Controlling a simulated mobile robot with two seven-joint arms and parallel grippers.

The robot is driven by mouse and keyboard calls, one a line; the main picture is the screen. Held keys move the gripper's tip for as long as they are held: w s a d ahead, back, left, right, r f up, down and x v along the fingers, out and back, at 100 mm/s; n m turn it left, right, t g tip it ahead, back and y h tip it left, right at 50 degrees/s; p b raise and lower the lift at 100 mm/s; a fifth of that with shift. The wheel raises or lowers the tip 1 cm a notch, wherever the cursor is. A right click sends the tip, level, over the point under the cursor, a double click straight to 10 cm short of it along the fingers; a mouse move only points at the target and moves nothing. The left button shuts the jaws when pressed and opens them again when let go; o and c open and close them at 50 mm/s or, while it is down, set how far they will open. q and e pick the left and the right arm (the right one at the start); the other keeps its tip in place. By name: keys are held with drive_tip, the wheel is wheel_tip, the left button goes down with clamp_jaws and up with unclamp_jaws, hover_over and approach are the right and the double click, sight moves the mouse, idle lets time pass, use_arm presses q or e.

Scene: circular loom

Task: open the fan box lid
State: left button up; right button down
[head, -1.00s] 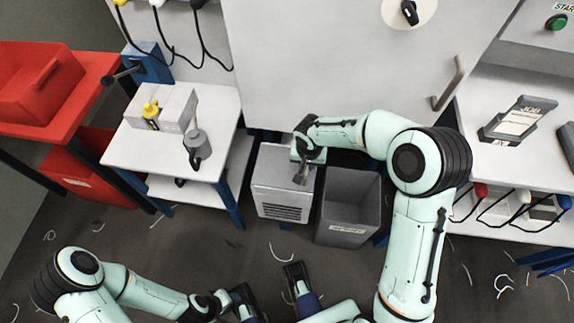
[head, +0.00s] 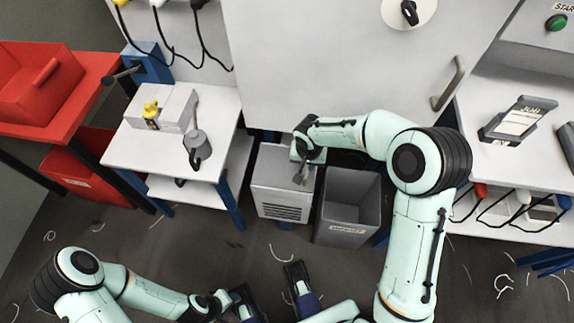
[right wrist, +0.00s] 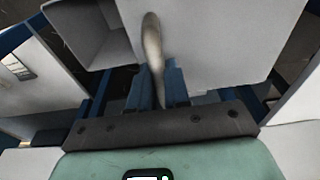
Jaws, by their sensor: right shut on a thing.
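The fan box (head: 281,203) is a pale grey box with a slotted vent on its front, standing on the floor below the large cabinet. Its lid (head: 270,172) lies flat and looks closed. My right gripper (head: 300,178) is over the right part of the lid. In the right wrist view the gripper (right wrist: 156,88) is shut on a slim, pale handle (right wrist: 152,45) that stands out against the lid (right wrist: 215,35).
An open grey bin (head: 348,230) stands close to the right of the box. A white side table (head: 150,157) is at the left, with red crates (head: 35,85) beyond it. The cabinet door (head: 330,75) rises behind. Bits of thread lie on the floor.

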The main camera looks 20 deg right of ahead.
idle(0.5)
wheel_tip(320, 180, up, 6)
drive_tip(key=w+a+p, duration=0.1)
drive_tip(key=a+p, duration=0.1)
drive_tip(key=p, duration=0.1)
drive_tip(key=shift+w+a, duration=0.25)
drive_tip(key=shift+a, duration=0.05)
drive_tip(key=shift+r, duration=0.1)
drive_tip(key=w+a+r+p, duration=0.2)
drive_tip(key=a+r+p, duration=0.1)
drive_tip(key=a+r, duration=0.1)
drive_tip(key=shift+w+a+r, duration=0.15)
drive_tip(key=shift+w+r, duration=0.1)
drive_tip(key=w+a+r+p, duration=0.2)
drive_tip(key=w+a+p, duration=0.1)
drive_tip(key=a, duration=0.2)
drive_tip(key=shift+w+r, duration=0.15)
drive_tip(key=shift+r, duration=0.1)
idle(0.4)
drive_tip(key=shift+a, duration=0.15)
